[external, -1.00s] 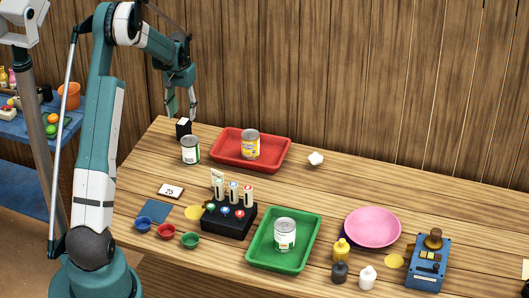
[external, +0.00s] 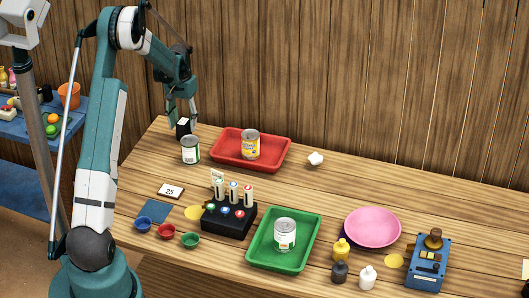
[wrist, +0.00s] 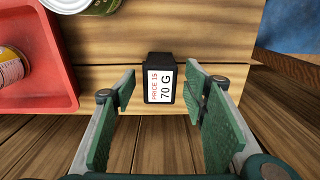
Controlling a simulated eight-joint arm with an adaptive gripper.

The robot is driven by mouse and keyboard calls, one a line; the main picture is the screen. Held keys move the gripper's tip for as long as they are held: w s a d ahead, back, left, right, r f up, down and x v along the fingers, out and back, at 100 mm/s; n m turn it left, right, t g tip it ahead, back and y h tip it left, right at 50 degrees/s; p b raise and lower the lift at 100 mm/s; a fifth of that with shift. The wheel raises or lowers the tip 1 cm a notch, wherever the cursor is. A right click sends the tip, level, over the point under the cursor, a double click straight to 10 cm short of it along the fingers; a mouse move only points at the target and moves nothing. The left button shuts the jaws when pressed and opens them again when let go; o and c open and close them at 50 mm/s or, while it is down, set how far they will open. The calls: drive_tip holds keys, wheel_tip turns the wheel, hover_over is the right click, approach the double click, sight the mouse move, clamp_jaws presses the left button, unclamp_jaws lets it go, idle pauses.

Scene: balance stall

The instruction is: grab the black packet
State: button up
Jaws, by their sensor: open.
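The black packet (external: 183,126) stands upright at the table's far left corner. In the wrist view the packet (wrist: 158,80) shows a white label reading "PRICE IS 70 G". My gripper (external: 183,122) is open, with its fingers down around the packet's place in the external view. In the wrist view my gripper (wrist: 157,92) has one finger to each side of the packet, with a gap on both sides. Whether the fingers reach fully past the packet is hard to tell.
A can (external: 190,150) stands just in front of the packet. A red tray (external: 277,162) with a yellow-labelled can (external: 250,145) is to the right. The table edge is close to the packet. A green tray (external: 262,258) and other items stand farther forward.

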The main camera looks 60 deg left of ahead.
sight(183, 121)
drive_tip(key=shift+c, duration=0.5)
drive_tip(key=c, duration=0.9)
drive_tip(key=shift+r, duration=0.1)
drive_tip(key=shift+r+p, duration=0.3)
drive_tip(key=shift+r, duration=4.6)
